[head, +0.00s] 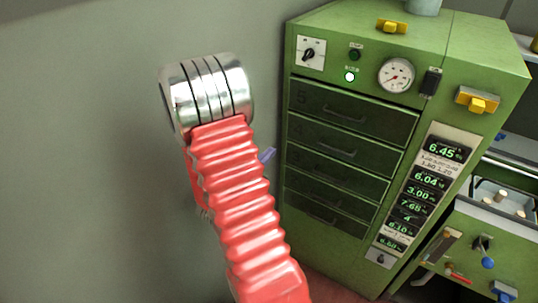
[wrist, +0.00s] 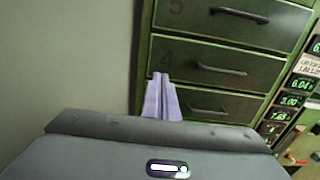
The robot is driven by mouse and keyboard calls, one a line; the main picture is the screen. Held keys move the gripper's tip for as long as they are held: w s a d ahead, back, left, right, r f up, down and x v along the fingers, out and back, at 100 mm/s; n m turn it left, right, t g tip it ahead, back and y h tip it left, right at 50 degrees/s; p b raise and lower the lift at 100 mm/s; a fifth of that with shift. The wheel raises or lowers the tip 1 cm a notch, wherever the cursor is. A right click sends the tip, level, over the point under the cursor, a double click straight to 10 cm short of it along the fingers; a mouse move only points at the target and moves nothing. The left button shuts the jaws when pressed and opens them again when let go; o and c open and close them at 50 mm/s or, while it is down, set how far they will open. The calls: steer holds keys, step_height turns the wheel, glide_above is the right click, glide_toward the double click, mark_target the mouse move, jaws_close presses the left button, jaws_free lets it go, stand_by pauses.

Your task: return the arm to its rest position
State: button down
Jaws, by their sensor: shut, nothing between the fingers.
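My arm, with a red ribbed sleeve and a ringed metal joint, rises in the middle of the head view and hides most of my gripper. A small purple part of my gripper (head: 267,154) shows to the right of the sleeve. In the wrist view, the two purple fingers of my gripper (wrist: 161,76) stand together, shut with nothing between them. They appear in front of the green cabinet (wrist: 143,60). I cannot tell how far they are from it.
The green cabinet (head: 300,240) has dark drawers (head: 345,147), a gauge (head: 396,75), yellow handles (head: 477,100) and number displays (head: 430,180). At right, a tray (head: 490,205) holds several cork stoppers (head: 500,196). A bare grey wall (head: 80,150) fills the left.

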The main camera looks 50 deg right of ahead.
stand_by(0.4)
steer(key=s+a+f+m+g+y, duration=0.1)
steer(key=s+f+m+g+y, duration=0.15)
steer(key=s, duration=0.25)
steer(key=s+a+f+m+g+y, duration=0.1)
steer(key=s+a+f+m+g, duration=0.1)
steer(key=s+m+g, duration=0.25)
steer(key=s+a+r+m+y, duration=0.1)
steer(key=s+a+m+y, duration=0.3)
steer(key=a+m+y, duration=0.45)
steer(key=w+a+r+m+t+y, duration=0.2)
steer(key=w+a+r+t, duration=0.1)
steer(key=a, duration=0.6)
steer(key=w+a+r+m+t+y, duration=0.1)
steer(key=w+a+r+m+t, duration=0.15)
steer(key=a, duration=0.65)
steer(key=w+a+r+n+t+y, duration=0.1)
steer(key=w+a+r+t+y, duration=0.1)
steer(key=a+r+t, duration=0.4)
steer(key=a+r+y, duration=0.1)
steer(key=a+r, duration=0.4)
steer(key=shift+a+r, duration=0.3)
steer(key=shift+a, duration=0.05)
steer(key=shift+s, duration=0.1)
